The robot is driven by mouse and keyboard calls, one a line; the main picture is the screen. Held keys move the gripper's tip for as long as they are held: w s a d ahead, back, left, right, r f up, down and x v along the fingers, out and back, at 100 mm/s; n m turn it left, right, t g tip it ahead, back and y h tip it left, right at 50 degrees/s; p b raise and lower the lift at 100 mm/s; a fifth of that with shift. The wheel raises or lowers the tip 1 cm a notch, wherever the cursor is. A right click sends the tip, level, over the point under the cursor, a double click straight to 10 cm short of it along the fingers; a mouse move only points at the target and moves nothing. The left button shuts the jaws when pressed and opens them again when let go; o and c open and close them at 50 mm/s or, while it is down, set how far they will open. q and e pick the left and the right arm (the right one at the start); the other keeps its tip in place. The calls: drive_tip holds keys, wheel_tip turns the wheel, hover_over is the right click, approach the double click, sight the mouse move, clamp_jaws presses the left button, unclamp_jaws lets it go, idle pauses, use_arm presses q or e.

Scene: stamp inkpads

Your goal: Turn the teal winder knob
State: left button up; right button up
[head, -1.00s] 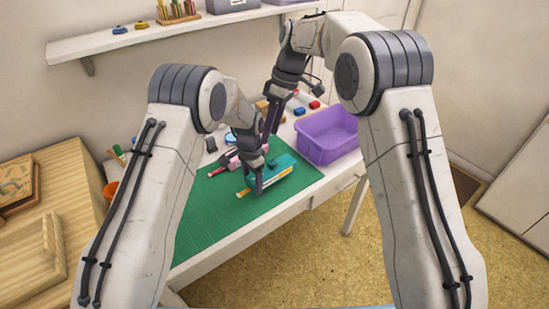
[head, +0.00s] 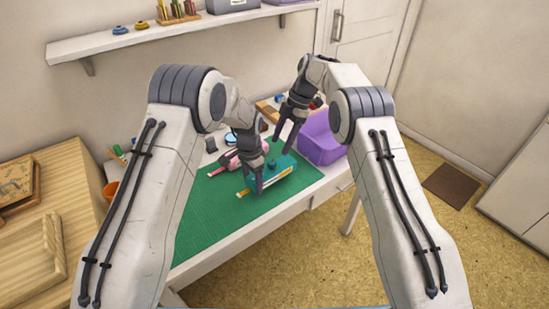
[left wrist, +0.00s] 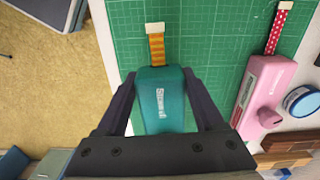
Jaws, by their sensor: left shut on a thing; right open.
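The teal winder (head: 282,178) lies on the green mat with a yellow-orange strip coming out of one end. Its dark teal knob (head: 272,163) shows on top in the head view. My left gripper (head: 257,190) is shut on the teal winder's body, with one finger on each side of it in the left wrist view (left wrist: 159,80). The knob is not seen in that view. My right gripper (head: 282,147) is open and empty, with its fingers pointing down above and behind the winder, apart from the knob.
A pink winder (left wrist: 265,90) with a red dotted strip lies beside the teal one. A purple bin (head: 322,147) stands to the right, partly behind my right arm. The green mat (head: 215,215) is bare at the front left. An orange cup (head: 110,189) stands at the table's left.

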sight(273, 161)
drive_tip(key=x, duration=0.7)
drive_tip(key=shift+r, duration=0.1)
clamp_jaws()
